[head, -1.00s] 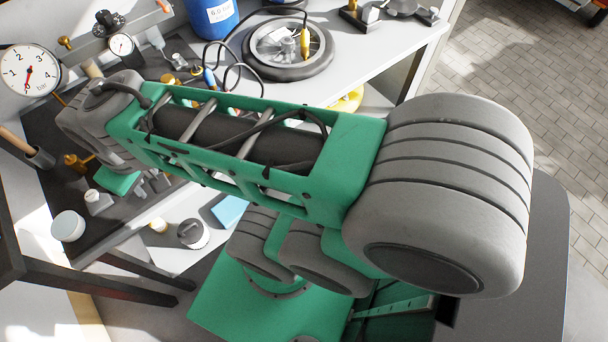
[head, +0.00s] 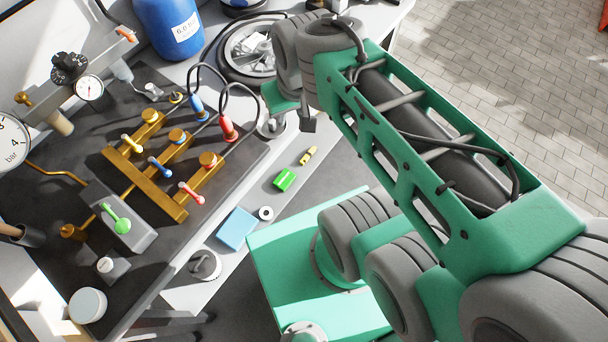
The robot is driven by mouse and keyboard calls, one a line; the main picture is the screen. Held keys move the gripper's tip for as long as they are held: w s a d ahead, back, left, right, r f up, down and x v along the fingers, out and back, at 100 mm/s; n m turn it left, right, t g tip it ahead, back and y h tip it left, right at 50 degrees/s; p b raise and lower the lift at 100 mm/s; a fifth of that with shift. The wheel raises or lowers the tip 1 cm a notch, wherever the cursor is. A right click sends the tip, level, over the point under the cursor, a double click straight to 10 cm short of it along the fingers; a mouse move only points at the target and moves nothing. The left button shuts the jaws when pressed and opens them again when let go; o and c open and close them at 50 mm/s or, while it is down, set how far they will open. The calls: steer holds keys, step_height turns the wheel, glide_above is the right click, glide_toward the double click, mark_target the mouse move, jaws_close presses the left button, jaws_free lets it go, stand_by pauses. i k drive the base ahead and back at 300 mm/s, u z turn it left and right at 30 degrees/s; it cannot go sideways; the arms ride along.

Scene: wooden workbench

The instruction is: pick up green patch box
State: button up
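The green patch box (head: 285,179) is a small bright green block lying on the light grey bench strip in the middle of the head view. It is fully visible, with nothing on top of it. My arm reaches from the lower right to the top centre. The end of my arm, with a dark part of what looks like my gripper (head: 308,124), is above the box in the picture and apart from it. The fingers are mostly hidden behind my wrist, so their opening does not show.
A small yellow item (head: 308,155) lies just beyond the box. A light blue block (head: 237,229) and a small white ring (head: 266,213) are at its lower left. A brass valve manifold (head: 150,185) with coloured levers stands to the left. A spoked wheel (head: 250,50) lies behind.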

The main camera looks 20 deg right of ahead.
mark_target(286, 177)
steer(key=u, duration=3.7)
steer(key=k, duration=2.1)
steer(key=u, duration=0.6)
